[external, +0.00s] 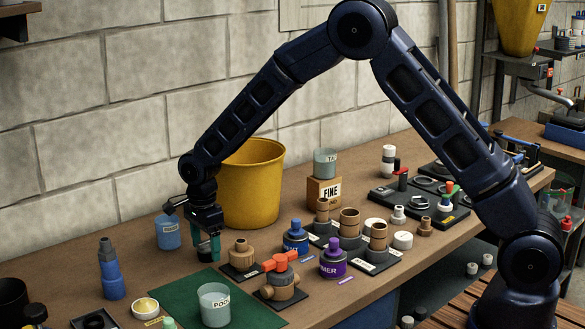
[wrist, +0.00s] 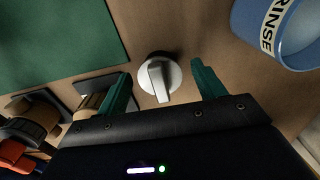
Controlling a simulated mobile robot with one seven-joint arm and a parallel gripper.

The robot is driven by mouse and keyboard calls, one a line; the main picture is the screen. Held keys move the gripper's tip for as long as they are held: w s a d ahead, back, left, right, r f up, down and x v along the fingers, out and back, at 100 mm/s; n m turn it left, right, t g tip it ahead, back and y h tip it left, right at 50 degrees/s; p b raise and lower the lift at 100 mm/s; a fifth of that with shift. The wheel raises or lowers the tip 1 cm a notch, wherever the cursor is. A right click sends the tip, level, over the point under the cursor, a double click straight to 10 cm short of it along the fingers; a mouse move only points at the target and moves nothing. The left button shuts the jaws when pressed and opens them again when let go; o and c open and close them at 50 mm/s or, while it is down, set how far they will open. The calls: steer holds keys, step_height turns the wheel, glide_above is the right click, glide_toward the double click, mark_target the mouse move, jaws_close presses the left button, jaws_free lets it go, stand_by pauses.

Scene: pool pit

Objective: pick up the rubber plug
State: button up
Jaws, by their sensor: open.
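A round, pale grey plug-like piece (wrist: 160,78) with a raised ridge across its top stands on the brown bench in the wrist view. I take it for the rubber plug. My gripper (wrist: 163,74) is open, with one green finger on each side of the piece and a visible gap to each. In the external view my gripper (external: 207,243) points down at the bench beside the blue cup. A dark low shape shows at its fingertips there, partly hidden by the fingers. I cannot tell whether the fingers are level with the plug.
The blue RINSE cup (wrist: 283,45) stands close on the right in the wrist view. A green mat (wrist: 40,40) lies to the left. Wooden fittings on dark plates (external: 241,256) stand close to my gripper, with a yellow bucket (external: 250,185) behind. Several bottles and fittings crowd the bench.

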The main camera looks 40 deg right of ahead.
steer(key=shift+c, duration=0.4)
steer(key=c, duration=0.9)
steer(key=shift+r, duration=0.1)
steer(key=shift+c, duration=0.2)
